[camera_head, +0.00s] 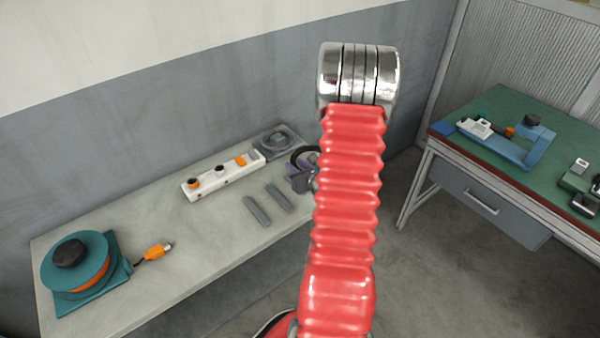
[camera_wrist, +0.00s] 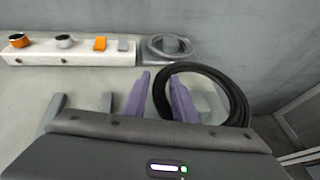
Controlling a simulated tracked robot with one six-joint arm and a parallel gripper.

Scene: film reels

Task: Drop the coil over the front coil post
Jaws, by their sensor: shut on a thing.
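The coil (camera_wrist: 238,98) is a black ring of several turns. In the wrist view its left side lies between the two purple fingers of my gripper (camera_wrist: 160,98), which is shut on it. The rest of the ring sticks out to the right. In the head view the coil (camera_head: 300,152) and my gripper (camera_head: 298,180) show partly behind my red arm, over the bench's right end. Two grey post-like bars (camera_head: 257,211) (camera_head: 280,197) are on the bench left of my gripper. I cannot tell which is the front coil post. Their lower ends are hidden in the wrist view.
A white strip (camera_head: 222,178) with knobs and a grey base with a round boss (camera_head: 276,140) stand along the wall. A teal reel (camera_head: 75,260) with an orange plug is at the bench's left. A green-topped table (camera_head: 500,125) is at right. The bench (camera_head: 190,240) is clear mid-front.

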